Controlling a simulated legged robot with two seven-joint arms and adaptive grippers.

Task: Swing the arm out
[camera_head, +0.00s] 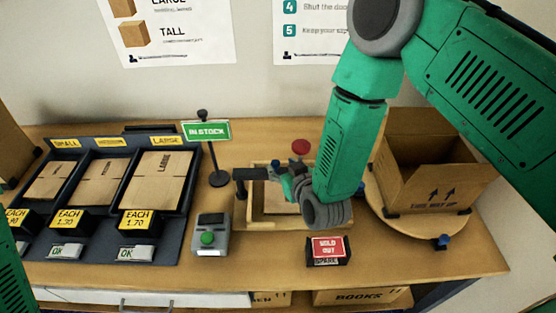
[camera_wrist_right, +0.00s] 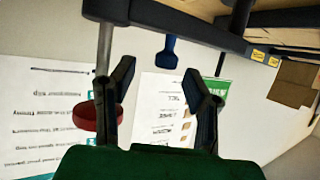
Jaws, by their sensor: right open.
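A dark bar-like arm (camera_head: 252,173) stands over a wooden tray (camera_head: 243,222) in the middle of the bench. In the right wrist view the dark bar (camera_wrist_right: 190,22) runs across the top. A blue handle (camera_wrist_right: 169,52) sticks out from it, and a red knob (camera_wrist_right: 97,115) sits on a metal rod. The red knob also shows in the head view (camera_head: 301,147). My right gripper (camera_head: 283,178) is at the bar, partly hidden by its wrist. Its open fingers (camera_wrist_right: 160,78) stand either side of the blue handle's line; contact is unclear. My left gripper is out of view.
A green IN STOCK sign (camera_head: 206,131) and a grey button box (camera_head: 211,236) stand left of the tray. A SOLD OUT sign (camera_head: 328,250) is in front. An open carton (camera_head: 430,178) sits on a round board at right. Sorting bins (camera_head: 105,200) fill the left.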

